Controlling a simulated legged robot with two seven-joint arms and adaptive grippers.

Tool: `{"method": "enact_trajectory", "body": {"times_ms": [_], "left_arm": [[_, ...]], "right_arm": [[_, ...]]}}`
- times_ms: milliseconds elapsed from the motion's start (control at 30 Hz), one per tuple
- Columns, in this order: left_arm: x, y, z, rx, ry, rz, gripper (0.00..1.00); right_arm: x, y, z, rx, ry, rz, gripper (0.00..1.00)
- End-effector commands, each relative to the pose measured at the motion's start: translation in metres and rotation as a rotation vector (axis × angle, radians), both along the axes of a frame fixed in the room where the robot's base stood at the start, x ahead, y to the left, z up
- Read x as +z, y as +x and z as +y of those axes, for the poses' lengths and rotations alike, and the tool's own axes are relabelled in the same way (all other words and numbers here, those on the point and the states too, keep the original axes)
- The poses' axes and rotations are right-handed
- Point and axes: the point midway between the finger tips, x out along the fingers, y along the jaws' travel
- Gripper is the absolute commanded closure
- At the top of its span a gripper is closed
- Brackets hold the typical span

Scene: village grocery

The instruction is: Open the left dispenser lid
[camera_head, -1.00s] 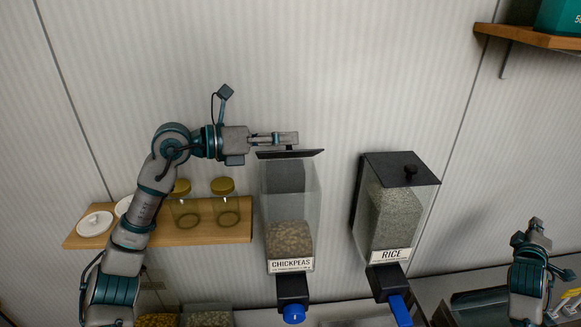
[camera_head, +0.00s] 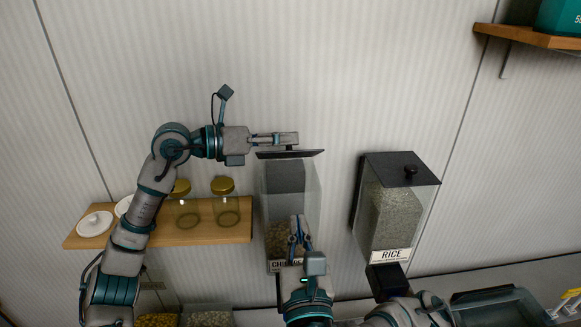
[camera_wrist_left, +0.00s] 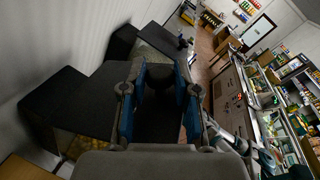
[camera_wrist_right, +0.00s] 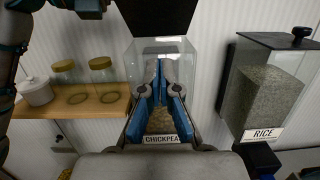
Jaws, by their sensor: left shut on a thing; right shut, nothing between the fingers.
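The left dispenser, labelled CHICKPEAS (camera_head: 300,190), is clear and hangs on the wall. Its dark lid (camera_head: 291,154) shows nearly edge-on at the top; how far it stands off the rim is hard to tell. My left gripper (camera_head: 287,139) is shut on the lid's knob, which shows dark between the fingers in the left wrist view (camera_wrist_left: 158,80). My right gripper (camera_head: 299,228) is shut and empty in front of the dispenser's lower part, covering much of the label and the outlet. In the right wrist view its fingertips (camera_wrist_right: 158,68) overlap the clear bin, with the lid (camera_wrist_right: 165,16) above.
The rice dispenser (camera_head: 395,210) with its dark lid stands to the right. A wooden shelf (camera_head: 215,237) with gold-lidded jars and white pots is at the left. A higher shelf (camera_head: 530,37) is at the top right. The wall above the dispensers is clear.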

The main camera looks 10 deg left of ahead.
Motion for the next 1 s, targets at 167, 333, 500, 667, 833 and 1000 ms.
{"method": "enact_trajectory", "body": {"times_ms": [167,333,500,667,833,1000], "left_arm": [[-0.003,0.002,0.001,0.004,0.005,0.005,1.0],[-0.003,0.002,0.001,0.004,0.005,0.005,1.0],[-0.003,0.002,0.001,0.004,0.005,0.005,1.0],[-0.003,0.002,0.001,0.004,0.005,0.004,1.0],[-0.003,0.002,0.001,0.004,0.005,0.004,1.0],[-0.003,0.002,0.001,0.004,0.004,0.004,1.0]], "right_arm": [[0.0,0.016,0.006,0.002,-0.018,0.0,1.0],[0.006,0.051,0.012,0.0,-0.016,0.002,1.0],[0.013,0.086,0.02,0.001,-0.015,0.001,1.0],[0.03,0.104,0.024,0.004,-0.013,-0.002,1.0],[0.043,0.114,0.025,0.003,-0.014,-0.002,1.0],[0.047,0.117,0.026,0.004,-0.014,-0.002,1.0]]}}
